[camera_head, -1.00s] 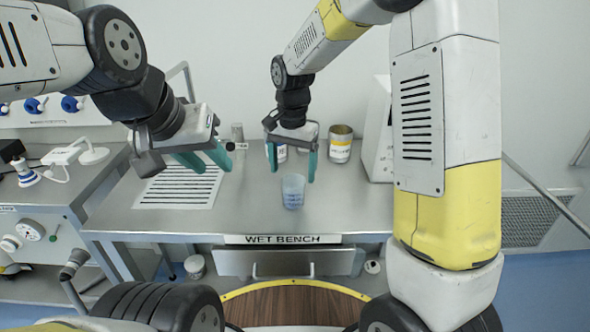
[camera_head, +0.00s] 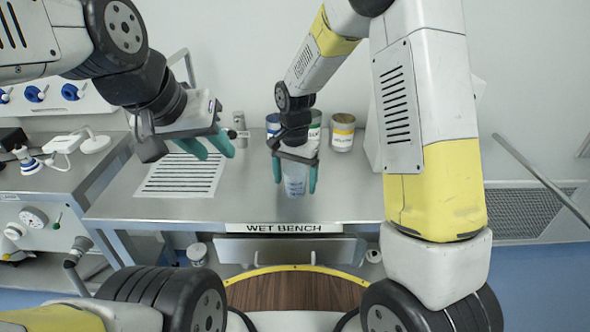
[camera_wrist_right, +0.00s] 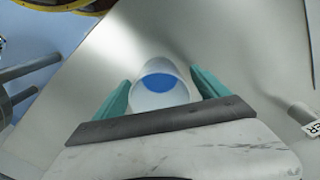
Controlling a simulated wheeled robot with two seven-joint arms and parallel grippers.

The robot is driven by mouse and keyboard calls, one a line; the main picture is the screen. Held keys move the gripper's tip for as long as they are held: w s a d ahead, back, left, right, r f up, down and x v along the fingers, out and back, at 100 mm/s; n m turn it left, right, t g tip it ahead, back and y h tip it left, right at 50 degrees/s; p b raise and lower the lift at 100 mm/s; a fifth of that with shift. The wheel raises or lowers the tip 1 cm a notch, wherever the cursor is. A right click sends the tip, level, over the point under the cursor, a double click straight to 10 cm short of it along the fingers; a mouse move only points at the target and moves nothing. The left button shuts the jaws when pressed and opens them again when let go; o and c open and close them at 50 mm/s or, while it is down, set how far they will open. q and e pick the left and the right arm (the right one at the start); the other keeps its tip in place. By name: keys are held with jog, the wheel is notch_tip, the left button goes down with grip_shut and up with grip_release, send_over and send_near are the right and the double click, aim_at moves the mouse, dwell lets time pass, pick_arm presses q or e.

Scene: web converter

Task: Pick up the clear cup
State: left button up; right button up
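The clear cup (camera_head: 294,186) stands upright on the steel wet bench, near its front edge. In the right wrist view the cup (camera_wrist_right: 158,94) shows its open rim and blue at the bottom. My right gripper (camera_head: 296,184) is open around the cup, with one green finger on each side. In the right wrist view there are gaps between the cup and the fingers, clearer on the right side. My left gripper (camera_head: 216,150) is open and empty above the bench, left of the cup. The cup's upper part is hidden behind my right gripper in the head view.
A slotted vent plate (camera_head: 182,176) lies left of the cup. The bench (camera_head: 240,200) is clear between them. A white box stands right of the cans.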

jog(key=c, duration=1.3)
jog(key=shift+r, duration=0.1)
jog(key=shift+c, duration=0.2)
